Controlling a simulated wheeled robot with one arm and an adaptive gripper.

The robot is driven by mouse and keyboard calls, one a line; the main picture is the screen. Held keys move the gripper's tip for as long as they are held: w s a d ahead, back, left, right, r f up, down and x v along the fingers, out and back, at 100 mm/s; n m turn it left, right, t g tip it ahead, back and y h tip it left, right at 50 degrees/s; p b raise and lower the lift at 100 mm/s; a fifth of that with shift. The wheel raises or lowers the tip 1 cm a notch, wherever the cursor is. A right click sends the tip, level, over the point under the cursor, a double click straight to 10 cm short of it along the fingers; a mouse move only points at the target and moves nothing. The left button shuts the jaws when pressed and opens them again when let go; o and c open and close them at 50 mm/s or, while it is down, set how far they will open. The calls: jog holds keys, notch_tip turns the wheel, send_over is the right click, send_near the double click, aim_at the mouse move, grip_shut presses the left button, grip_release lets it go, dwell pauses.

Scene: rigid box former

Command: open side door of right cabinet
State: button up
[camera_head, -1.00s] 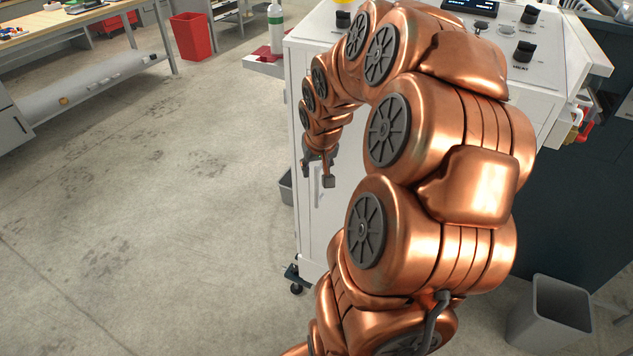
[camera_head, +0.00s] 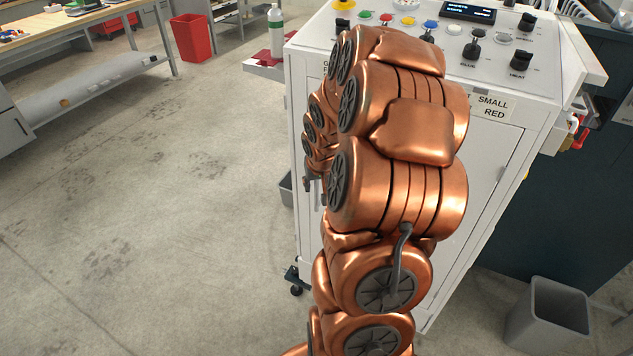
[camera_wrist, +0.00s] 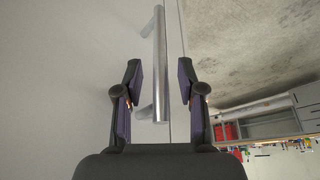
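A white cabinet (camera_head: 465,215) stands under a control panel, partly hidden by my arm in the head view. In the wrist view a pale door (camera_wrist: 60,80) fills the left side. A silver bar handle (camera_wrist: 160,65) stands upright on it near the door's edge. My gripper (camera_wrist: 159,68) is open, with one finger on each side of the handle. Gaps show between the bar and both fingers. In the head view only a dark bit of my gripper (camera_head: 308,184) shows at the cabinet's left side; my arm hides the rest.
The control panel (camera_head: 440,30) has buttons and knobs. A grey bin (camera_head: 550,315) stands at lower right, beside a dark cabinet (camera_head: 560,210). A green-and-white bottle (camera_head: 276,30) sits on a side shelf. A red bin (camera_head: 190,38) and a workbench lie farther left. The floor (camera_head: 150,220) at left is clear.

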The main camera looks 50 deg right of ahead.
jog(key=shift+w+f, duration=0.1)
jog(key=shift+f, duration=0.05)
grip_shut()
dwell(0.7)
